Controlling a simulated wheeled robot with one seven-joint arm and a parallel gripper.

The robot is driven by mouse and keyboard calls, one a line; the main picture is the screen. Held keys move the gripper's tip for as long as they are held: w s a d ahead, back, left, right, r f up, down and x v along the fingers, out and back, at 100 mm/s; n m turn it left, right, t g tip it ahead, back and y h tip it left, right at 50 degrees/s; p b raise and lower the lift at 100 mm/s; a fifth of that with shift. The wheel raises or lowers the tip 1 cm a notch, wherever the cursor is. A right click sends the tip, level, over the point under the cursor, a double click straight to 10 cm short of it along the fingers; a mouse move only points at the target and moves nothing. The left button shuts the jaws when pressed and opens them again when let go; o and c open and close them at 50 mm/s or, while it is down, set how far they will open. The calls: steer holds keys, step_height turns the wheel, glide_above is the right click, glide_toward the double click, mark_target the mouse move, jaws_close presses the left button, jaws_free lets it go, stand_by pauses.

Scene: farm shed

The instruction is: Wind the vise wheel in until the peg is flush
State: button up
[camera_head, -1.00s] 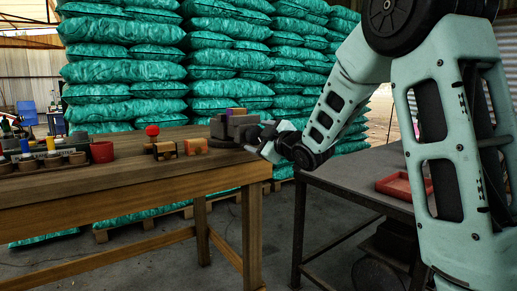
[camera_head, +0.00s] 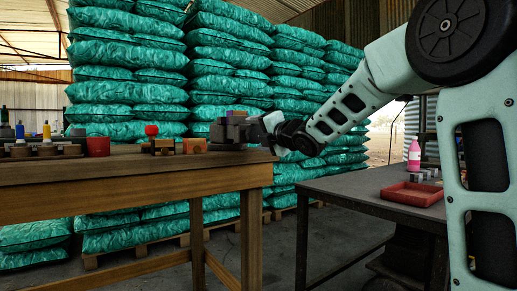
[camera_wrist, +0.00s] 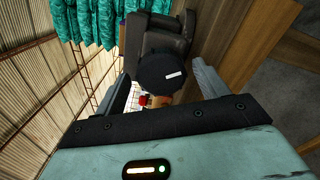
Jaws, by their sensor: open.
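The grey vise (camera_head: 229,131) stands at the right end of the wooden table. In the wrist view the dark vise body (camera_wrist: 158,37) is beyond the round black wheel (camera_wrist: 163,72), which bears a short white mark. My gripper (camera_wrist: 161,74) is open, with one finger on each side of the wheel; whether they touch it I cannot tell. In the head view my gripper (camera_head: 270,124) reaches the vise from the right, and the wheel is hidden.
A dark metal table (camera_head: 340,189) at right holds a red tray (camera_head: 412,194) and a pink bottle (camera_head: 414,155). Stacked green sacks (camera_head: 125,50) stand behind.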

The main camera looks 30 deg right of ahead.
steer(key=n+b, duration=0.5)
steer(key=n, duration=0.1)
steer(key=shift+f, duration=0.15)
steer(key=shift+n, duration=0.4)
steer(key=c, duration=1.1)
steer(key=shift+r, duration=0.2)
steer(key=shift+w, duration=0.1)
